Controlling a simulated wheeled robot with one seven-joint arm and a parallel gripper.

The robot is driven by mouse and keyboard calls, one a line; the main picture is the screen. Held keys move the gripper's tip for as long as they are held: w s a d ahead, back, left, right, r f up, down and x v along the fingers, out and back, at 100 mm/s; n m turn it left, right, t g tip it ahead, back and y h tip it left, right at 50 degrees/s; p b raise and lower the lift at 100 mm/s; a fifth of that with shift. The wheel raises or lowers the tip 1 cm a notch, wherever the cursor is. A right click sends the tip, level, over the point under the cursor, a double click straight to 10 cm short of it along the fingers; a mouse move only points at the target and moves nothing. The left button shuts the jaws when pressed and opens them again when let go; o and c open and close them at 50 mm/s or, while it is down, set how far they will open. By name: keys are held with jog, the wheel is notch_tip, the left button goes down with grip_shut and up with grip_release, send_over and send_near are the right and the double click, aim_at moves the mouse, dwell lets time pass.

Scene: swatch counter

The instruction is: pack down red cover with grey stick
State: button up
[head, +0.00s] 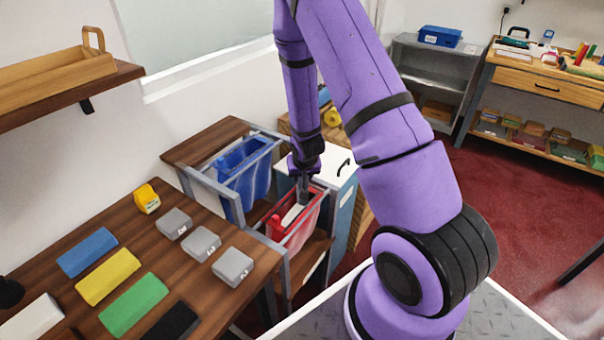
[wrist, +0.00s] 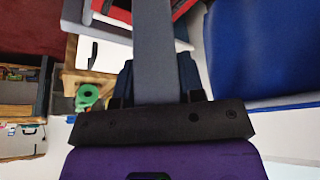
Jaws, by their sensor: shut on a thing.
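My gripper (head: 304,174) reaches down over the red bin (head: 287,241) in the metal frame. It is shut on the grey stick (wrist: 154,50), which stretches away from the fingers in the wrist view. In the head view the grey stick (head: 303,190) points down into the bin's opening. A pale surface shows inside the bin beside the stick. I cannot make out a red cover apart from the red bin, nor whether the stick's lower end touches anything. In the wrist view, part of a red edge (wrist: 183,9) shows beside the stick's far part.
A blue bin (head: 245,178) stands left of the red one. Metal frame bars surround both. A white-topped cabinet (head: 340,165) stands close behind. The wooden counter (head: 185,268) holds several coloured and grey blocks and a yellow dispenser (head: 147,198).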

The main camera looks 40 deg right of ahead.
jog(key=shift+r, duration=5.6)
jog(key=shift+w+a, duration=0.1)
